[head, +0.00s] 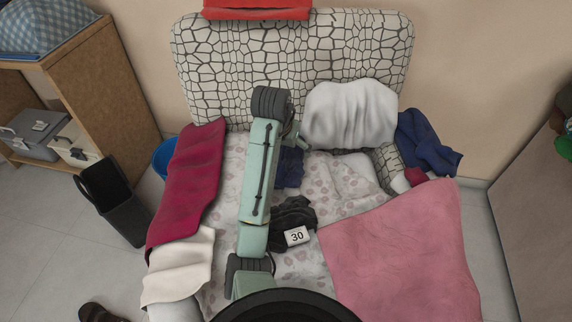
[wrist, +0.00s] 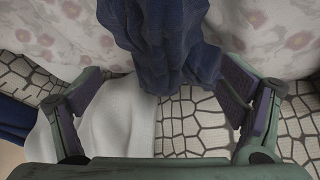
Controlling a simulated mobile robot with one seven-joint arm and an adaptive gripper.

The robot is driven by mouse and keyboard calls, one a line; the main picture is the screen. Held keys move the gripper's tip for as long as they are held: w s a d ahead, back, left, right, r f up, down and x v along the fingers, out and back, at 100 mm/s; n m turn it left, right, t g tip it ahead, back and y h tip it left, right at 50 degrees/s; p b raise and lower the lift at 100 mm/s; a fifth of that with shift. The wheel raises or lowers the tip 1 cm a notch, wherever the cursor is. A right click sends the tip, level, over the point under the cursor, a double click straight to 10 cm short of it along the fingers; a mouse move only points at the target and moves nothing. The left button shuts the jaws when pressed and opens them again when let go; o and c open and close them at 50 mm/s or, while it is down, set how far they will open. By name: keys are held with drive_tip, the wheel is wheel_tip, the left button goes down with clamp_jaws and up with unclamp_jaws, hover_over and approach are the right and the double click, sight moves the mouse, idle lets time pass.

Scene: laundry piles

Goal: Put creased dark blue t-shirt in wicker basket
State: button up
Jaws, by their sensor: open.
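A creased dark blue cloth, which looks like the t-shirt (head: 288,168), lies on the floral sheet in the middle of the seat, partly hidden by my arm. In the wrist view the dark blue cloth (wrist: 165,45) hangs in folds between my fingers. In the head view my arm hides most of the gripper. Another dark blue cloth (head: 428,143) lies over the right armrest; its edge shows in the wrist view (wrist: 14,122). I cannot make out a wicker basket.
The patterned sofa (head: 230,60) holds a white cloth (head: 350,112), a dark red cloth (head: 187,180), a pink cloth (head: 400,255) and a black cloth (head: 293,213) with a "30" tag. A dark bin (head: 118,205) and blue bucket (head: 162,158) stand left.

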sight(285, 153)
drive_tip(key=x, duration=0.3)
drive_tip(key=shift+a+f, duration=0.35)
drive_tip(key=shift+f, duration=0.05)
drive_tip(key=shift+w+d+f, duration=0.15)
drive_tip(key=shift+w+f, duration=0.05)
drive_tip(key=shift+f, duration=0.4)
drive_tip(key=shift+c, duration=0.2)
drive_tip(key=c, duration=1.4)
wheel_tip(285, 153, up, 9)
drive_tip(key=p, duration=0.3)
drive_tip(key=shift+r, duration=0.6)
